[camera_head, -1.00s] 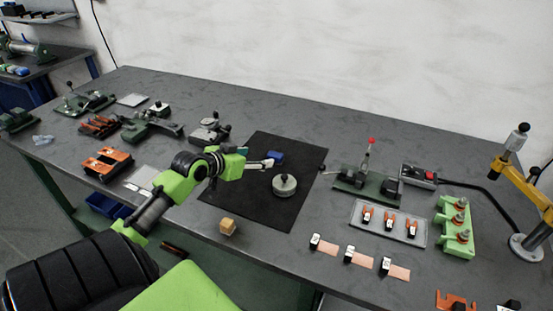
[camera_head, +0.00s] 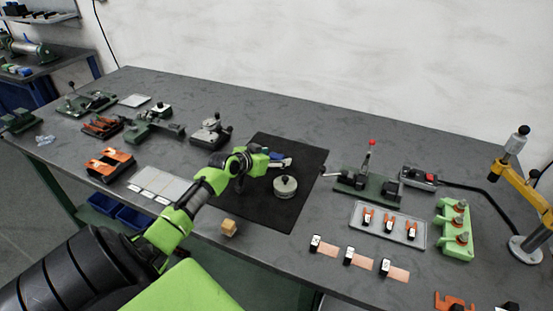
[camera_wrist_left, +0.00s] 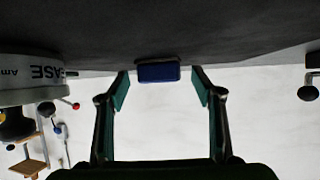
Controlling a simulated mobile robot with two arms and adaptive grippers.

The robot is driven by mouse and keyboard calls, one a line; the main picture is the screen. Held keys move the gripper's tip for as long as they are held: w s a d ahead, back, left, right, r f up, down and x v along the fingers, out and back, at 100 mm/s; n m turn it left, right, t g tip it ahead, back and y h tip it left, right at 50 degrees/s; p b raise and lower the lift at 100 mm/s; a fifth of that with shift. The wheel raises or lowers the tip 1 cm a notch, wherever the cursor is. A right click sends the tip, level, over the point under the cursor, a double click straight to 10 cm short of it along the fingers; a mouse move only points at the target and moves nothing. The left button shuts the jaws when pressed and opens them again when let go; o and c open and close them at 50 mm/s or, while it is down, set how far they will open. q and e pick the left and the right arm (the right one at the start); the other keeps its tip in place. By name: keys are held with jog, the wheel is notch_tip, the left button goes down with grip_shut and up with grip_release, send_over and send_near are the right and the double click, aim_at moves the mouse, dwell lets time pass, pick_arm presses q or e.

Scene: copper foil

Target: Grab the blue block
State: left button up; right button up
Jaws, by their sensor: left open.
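The blue block (camera_head: 276,155) lies on the black mat (camera_head: 308,164), mostly hidden behind my left gripper in the head view. In the left wrist view the blue block (camera_wrist_left: 158,73) shows whole, between and just beyond the fingertips. My left gripper (camera_head: 284,161) is open and low over the mat, close to the block. In the wrist view its two fingers (camera_wrist_left: 162,88) are spread wide with nothing between the pads. My right gripper is out of view.
A wooden cube (camera_head: 229,228) lies near the front edge. A lever fixture (camera_head: 368,184) stands right of the mat.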

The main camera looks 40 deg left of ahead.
pick_arm(q)
jog(key=c, duration=1.2)
jog(key=shift+r, duration=0.1)
